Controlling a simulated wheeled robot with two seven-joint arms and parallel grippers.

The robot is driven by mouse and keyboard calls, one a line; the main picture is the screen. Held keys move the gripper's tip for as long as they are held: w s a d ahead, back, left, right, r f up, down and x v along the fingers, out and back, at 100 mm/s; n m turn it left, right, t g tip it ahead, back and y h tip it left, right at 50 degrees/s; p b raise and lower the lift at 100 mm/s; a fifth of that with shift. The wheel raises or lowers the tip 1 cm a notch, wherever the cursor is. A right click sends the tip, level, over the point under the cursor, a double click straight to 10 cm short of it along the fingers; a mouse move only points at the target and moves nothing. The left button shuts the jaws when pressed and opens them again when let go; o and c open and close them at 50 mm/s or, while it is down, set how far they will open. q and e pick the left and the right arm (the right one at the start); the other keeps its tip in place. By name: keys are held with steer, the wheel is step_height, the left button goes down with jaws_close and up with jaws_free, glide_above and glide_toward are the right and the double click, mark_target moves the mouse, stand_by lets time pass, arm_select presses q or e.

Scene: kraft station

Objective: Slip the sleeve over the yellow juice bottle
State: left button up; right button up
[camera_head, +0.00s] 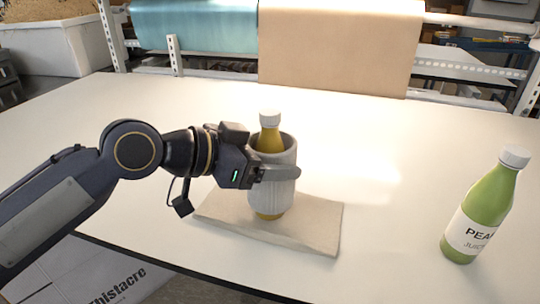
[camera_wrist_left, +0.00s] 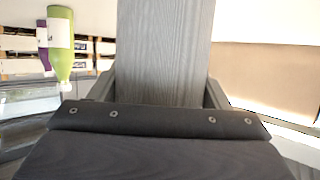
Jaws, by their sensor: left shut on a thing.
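The yellow juice bottle (camera_head: 270,142) stands upright on a beige mat (camera_head: 318,226), with its white cap and yellow neck above the sleeve and a bit of its yellow base below. The grey ribbed sleeve (camera_head: 272,200) is around the bottle, its lower rim a little above the mat. My left gripper (camera_head: 280,174) is shut on the sleeve from the left side. In the left wrist view the sleeve (camera_wrist_left: 165,50) fills the middle between the fingers, and the bottle is hidden there. My right gripper is not in view.
A green pear juice bottle (camera_head: 485,208) stands at the right of the white table (camera_head: 400,150). It also shows in the left wrist view (camera_wrist_left: 61,45), with a purple item behind it. The table between mat and green bottle is clear.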

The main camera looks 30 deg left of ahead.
arm_select(q)
steer(key=o, duration=0.7)
steer(key=shift+o, duration=0.2)
steer(key=v, duration=0.8)
steer(key=shift+p, duration=0.3)
